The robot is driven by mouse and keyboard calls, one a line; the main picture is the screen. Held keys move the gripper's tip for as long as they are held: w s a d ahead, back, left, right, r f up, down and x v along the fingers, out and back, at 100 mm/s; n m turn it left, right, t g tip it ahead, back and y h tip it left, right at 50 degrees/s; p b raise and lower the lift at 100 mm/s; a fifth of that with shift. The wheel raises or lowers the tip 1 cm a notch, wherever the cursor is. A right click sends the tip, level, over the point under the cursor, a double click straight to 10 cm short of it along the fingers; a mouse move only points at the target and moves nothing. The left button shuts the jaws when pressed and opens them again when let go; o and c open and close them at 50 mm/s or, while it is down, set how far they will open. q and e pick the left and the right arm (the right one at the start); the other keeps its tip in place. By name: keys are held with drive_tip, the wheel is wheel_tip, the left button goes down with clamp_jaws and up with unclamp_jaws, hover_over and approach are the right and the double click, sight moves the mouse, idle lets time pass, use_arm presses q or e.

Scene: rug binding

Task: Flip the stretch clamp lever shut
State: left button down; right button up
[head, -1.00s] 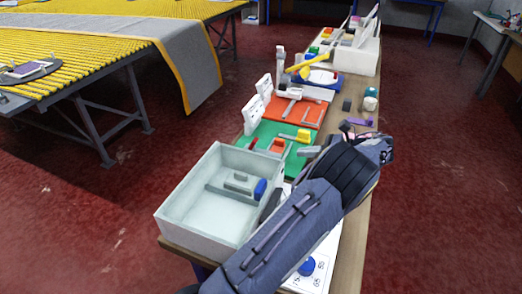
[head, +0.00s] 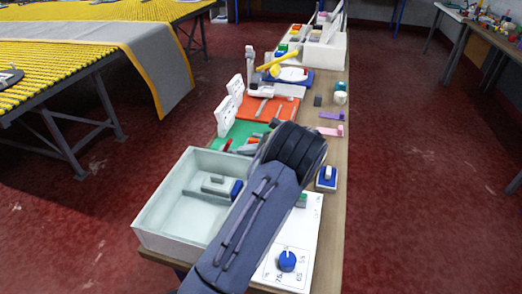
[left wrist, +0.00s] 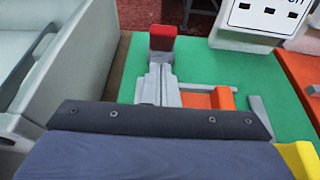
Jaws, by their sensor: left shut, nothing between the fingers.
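The clamp's green base (head: 240,131) is partly hidden behind my left arm in the head view. The lever's red grip (head: 228,145) shows at its left edge. In the left wrist view, the red grip (left wrist: 163,38) stands up at the far end of grey clamp parts (left wrist: 160,88), with an orange block (left wrist: 208,99) beside them. My left gripper (head: 274,124) is over the right part of the green base. It is shut and empty; its fingertips are mostly hidden. I cannot tell whether it touches the clamp. My right gripper is not in view.
A pale open box (head: 160,215) stands just left of my arm. A white panel with a blue knob (head: 287,261) lies right of it. An orange board (head: 285,108) and white upright plates (head: 226,115) are beyond. The floor on the right is clear.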

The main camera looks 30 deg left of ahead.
use_arm(q)
drive_tip(key=shift+s+a+r, duration=0.15)
drive_tip(key=shift+a+r, duration=0.1)
drive_tip(key=shift+a, duration=0.25)
drive_tip(key=shift+s+a+r, duration=0.15)
drive_tip(key=shift+a+r, duration=0.05)
drive_tip(key=shift+a, duration=0.25)
